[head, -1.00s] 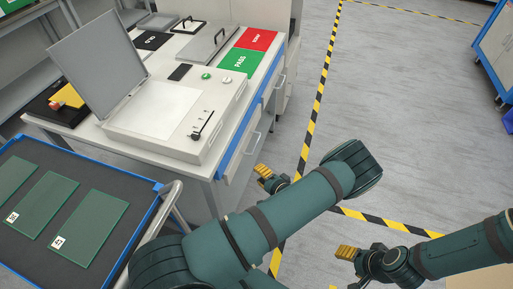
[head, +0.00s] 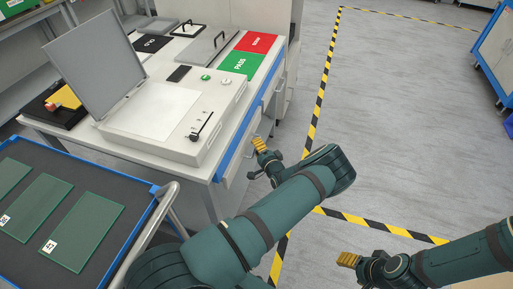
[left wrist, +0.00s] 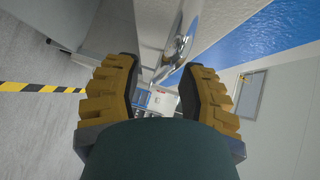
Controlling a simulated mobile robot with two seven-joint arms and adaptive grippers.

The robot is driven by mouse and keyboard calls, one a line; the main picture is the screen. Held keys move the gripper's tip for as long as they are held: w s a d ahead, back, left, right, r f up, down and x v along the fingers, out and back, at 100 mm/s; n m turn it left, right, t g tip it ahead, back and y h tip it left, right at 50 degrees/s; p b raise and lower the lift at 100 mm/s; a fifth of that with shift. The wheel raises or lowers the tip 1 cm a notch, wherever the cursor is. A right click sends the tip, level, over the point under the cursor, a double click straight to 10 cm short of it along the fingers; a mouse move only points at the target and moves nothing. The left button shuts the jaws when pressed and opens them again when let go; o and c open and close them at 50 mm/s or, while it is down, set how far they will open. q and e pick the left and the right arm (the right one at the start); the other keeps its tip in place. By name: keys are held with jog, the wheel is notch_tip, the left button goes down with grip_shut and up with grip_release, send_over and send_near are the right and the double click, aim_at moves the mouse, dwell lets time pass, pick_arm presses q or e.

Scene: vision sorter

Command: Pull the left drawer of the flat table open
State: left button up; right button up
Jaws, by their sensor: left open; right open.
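The flat table (head: 190,185) stands at the left with a blue front edge and drawers below it. The left drawer's front (head: 235,165) is the nearer one and looks shut. My left gripper (head: 257,157) is open beside this drawer, close to its handle, which it partly hides. In the left wrist view, the metal handle (left wrist: 178,47) shows ahead of the open fingers (left wrist: 163,95), near the gap between them. I cannot tell whether they touch it. My right gripper (head: 350,270) is open and empty above the floor at the lower right.
A light box with a raised lid (head: 95,62) and green and red pads (head: 240,62) are on the tabletop. A blue-rimmed cart (head: 150,215) with glass panels and a curved rail stands close at lower left. Floor right of the table is clear, with striped tape (head: 318,100).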

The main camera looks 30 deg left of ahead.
pick_arm(q)
jog(key=shift+w+a, duration=0.35)
jog(key=shift+a, duration=0.2)
grip_shut()
